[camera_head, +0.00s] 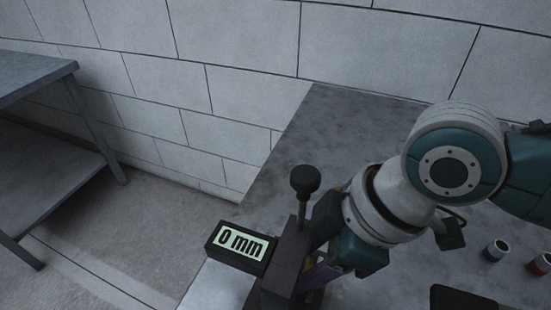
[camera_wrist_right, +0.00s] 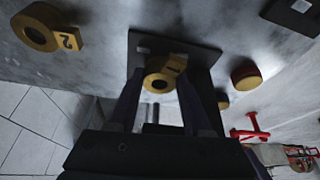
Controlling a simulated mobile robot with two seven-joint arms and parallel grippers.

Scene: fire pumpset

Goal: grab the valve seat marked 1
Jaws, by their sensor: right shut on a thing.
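The yellow ring-shaped valve seat (camera_wrist_right: 153,84) is between the fingers of my right gripper (camera_wrist_right: 160,95) in the right wrist view. Its tab bears a small dark mark that looks like a 1. The right gripper is shut on it, in front of a dark flat plate (camera_wrist_right: 147,43). A second yellow valve seat (camera_wrist_right: 37,30) marked 2 lies at upper left in the wrist view. My left gripper is not in view.
The measuring device's display (camera_head: 241,243) reads 0 mm, and a black knob (camera_head: 306,179) stands above it. Small blue-banded (camera_head: 496,250) and red-banded (camera_head: 540,264) cylinders stand at right on the grey table (camera_head: 330,130). A red part (camera_wrist_right: 252,126) shows in the wrist view.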

